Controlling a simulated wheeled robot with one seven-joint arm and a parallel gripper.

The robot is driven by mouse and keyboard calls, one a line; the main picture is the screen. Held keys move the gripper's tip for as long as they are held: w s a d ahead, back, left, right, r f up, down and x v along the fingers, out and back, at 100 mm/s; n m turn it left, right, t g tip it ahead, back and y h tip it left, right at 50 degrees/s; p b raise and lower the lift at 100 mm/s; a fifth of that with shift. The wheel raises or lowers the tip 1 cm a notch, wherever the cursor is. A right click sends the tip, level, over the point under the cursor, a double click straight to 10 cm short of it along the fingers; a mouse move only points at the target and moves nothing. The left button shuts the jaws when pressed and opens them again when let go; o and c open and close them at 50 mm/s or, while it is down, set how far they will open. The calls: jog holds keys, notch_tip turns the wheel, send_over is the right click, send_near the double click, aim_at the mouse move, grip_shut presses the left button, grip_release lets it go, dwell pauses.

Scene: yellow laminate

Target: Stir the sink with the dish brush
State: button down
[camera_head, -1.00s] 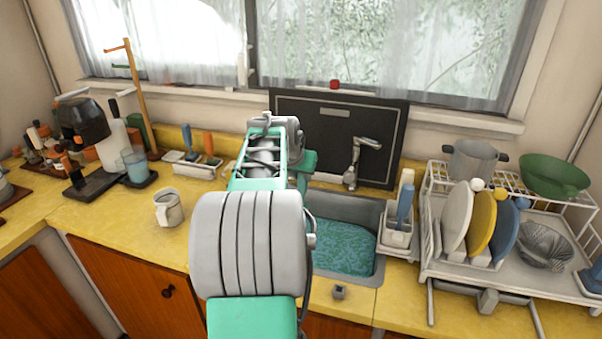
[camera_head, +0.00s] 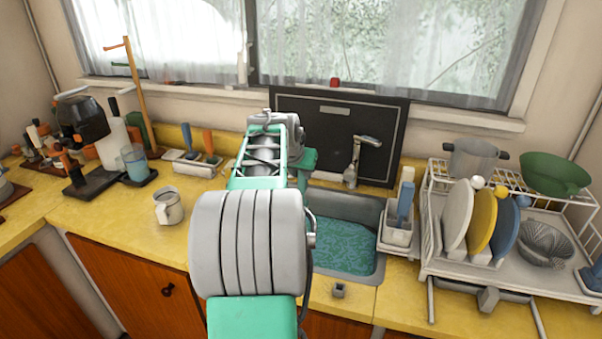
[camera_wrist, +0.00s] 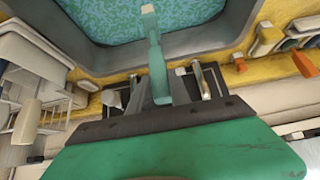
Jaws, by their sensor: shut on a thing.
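The sink (camera_head: 345,205) is a grey basin with a teal patterned surface inside, right of my arm in the head view. It fills the top of the wrist view (camera_wrist: 215,38). My gripper (camera_wrist: 163,78) is shut on the dish brush (camera_wrist: 157,68), a teal handle with a pale end. The brush's pale end overlaps the patterned surface in the wrist view. I cannot tell whether it touches that surface. In the head view my arm hides the gripper and brush, along with the sink's left side.
A tap (camera_head: 355,160) stands behind the sink. A caddy (camera_head: 397,232) with a blue and a white handle sits at its right edge, beside a dish rack (camera_head: 520,280) with plates. A mug (camera_head: 168,207) stands left of my arm, with clear yellow counter around it.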

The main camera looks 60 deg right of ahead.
jog(key=shift+f+b, duration=3.2)
jog(key=shift+f, duration=0.9)
jog(key=shift+f+b, duration=3.05)
jog(key=shift+f, duration=1.05)
